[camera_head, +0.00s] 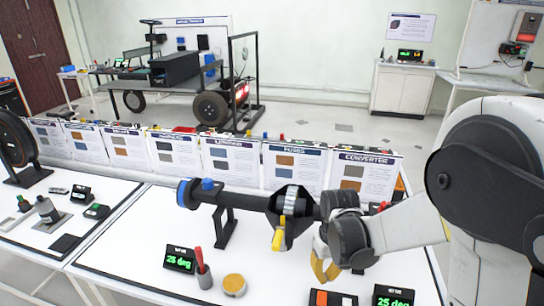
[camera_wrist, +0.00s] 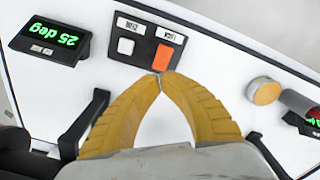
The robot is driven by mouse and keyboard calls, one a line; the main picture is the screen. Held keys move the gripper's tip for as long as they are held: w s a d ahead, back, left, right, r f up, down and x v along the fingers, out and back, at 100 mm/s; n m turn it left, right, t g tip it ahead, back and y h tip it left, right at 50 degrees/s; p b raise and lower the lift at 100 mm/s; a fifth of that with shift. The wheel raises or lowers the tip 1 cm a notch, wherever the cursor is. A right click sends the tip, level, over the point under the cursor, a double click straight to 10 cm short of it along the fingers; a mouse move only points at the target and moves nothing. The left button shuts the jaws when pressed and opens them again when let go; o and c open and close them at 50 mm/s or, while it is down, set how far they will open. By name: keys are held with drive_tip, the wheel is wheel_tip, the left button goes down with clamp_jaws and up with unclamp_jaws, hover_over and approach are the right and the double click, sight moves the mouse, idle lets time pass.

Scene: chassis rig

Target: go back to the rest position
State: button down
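My gripper (camera_head: 322,272) has yellow fingers and hangs over the right part of the white bench, beside the black shaft rig (camera_head: 247,201). In the wrist view, the fingertips of my gripper (camera_wrist: 160,73) meet, with nothing seen between them. They appear just in front of a black switch box (camera_wrist: 146,36) with one white and one orange button. I cannot tell whether they touch it. The switch box also shows at the bottom edge of the head view (camera_head: 333,298). My arm reaches in from the right and hides part of the rig's right end.
A yellow lever (camera_head: 280,234) hangs from the rig. Green "25 deg" displays stand at left (camera_head: 180,260) and right (camera_head: 394,297). A red-handled tool (camera_head: 202,268) and a round tin (camera_head: 234,285) stand on the bench. Sign panels (camera_head: 292,166) line its back edge.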

drive_tip(key=s+r+m+t, duration=0.1)
drive_tip(key=s+r+t, duration=0.2)
drive_tip(key=s+r, duration=0.3)
drive_tip(key=s+r+m+t, duration=0.1)
drive_tip(key=s+r+t, duration=0.3)
drive_tip(key=r, duration=0.7)
drive_tip(key=s, duration=0.2)
drive_tip(key=shift+s, duration=0.4)
